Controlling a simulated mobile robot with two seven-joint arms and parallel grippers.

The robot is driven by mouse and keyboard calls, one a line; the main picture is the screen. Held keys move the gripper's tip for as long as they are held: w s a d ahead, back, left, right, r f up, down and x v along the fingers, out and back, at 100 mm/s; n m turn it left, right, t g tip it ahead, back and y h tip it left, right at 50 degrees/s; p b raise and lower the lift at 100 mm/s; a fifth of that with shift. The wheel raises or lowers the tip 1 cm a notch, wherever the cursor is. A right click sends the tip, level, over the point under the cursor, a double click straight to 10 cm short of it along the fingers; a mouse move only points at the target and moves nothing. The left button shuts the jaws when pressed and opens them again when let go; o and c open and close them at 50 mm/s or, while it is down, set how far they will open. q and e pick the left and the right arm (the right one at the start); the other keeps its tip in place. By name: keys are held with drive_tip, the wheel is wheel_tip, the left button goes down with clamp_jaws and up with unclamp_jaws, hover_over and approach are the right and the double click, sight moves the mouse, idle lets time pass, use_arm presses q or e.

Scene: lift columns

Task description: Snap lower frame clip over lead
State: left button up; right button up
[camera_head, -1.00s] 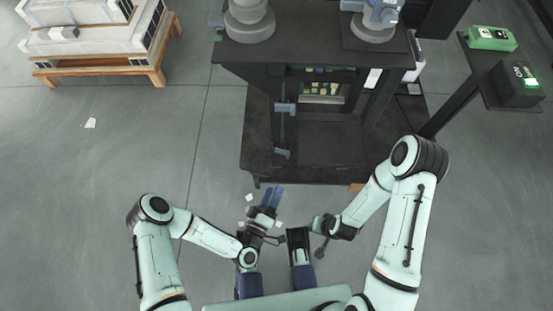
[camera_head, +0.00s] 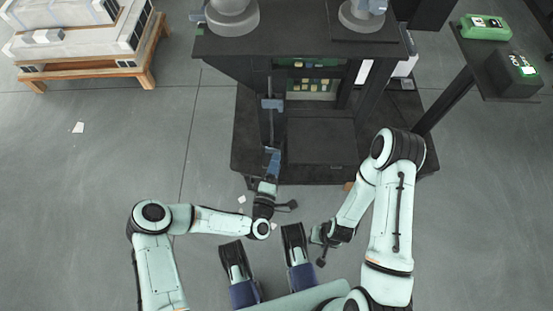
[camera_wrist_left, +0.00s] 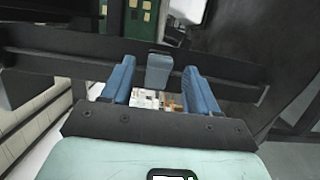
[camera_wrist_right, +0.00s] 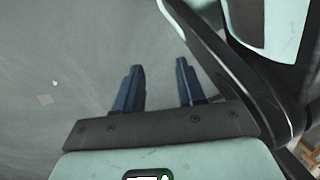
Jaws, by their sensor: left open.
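The lower frame clip is a blue-grey block (camera_wrist_left: 158,70) on a long dark bar (camera_wrist_left: 60,66) in the left wrist view. My left gripper (camera_head: 271,163) is open, its blue fingers on either side of the clip; contact cannot be told. In the head view the fingers largely cover this clip. The upper clip (camera_head: 272,104) sits higher on the same dark upright strip (camera_head: 271,130) at the column's left. I cannot tell the lead apart from the dark strip. My right gripper is open and empty over bare floor in the right wrist view (camera_wrist_right: 158,82).
The black lift column stands on a dark base (camera_head: 320,170) with an open front bay. A green box (camera_head: 485,27) and a black box (camera_head: 514,75) sit on a stand at right. A wooden pallet (camera_head: 95,70) is at upper left. The floor at left is mostly clear.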

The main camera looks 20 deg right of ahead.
sight(272, 153)
use_arm(q)
drive_tip(key=shift+x, duration=1.2)
use_arm(e)
drive_tip(key=shift+s+f+g, duration=0.3)
drive_tip(key=shift+s+f, duration=0.1)
drive_tip(key=shift+s, duration=0.25)
use_arm(q)
drive_tip(key=c, duration=1.1)
drive_tip(key=shift+o, duration=0.3)
drive_tip(key=shift+w+d+r+n+t+y, duration=0.1)
drive_tip(key=shift+d+n+t+y, duration=0.35)
drive_tip(key=shift+y, duration=0.25)
drive_tip(key=shift+w+a+n+y, duration=0.1)
drive_tip(key=shift+a+n+y, duration=0.05)
drive_tip(key=shift+n+y, duration=0.15)
use_arm(e)
drive_tip(key=shift+w+r+t, duration=0.4)
drive_tip(key=shift+w+r, duration=0.15)
drive_tip(key=shift+w, duration=0.35)
use_arm(q)
drive_tip(key=o, duration=1)
drive_tip(key=shift+o, duration=0.2)
drive_tip(key=shift+p, duration=0.3)
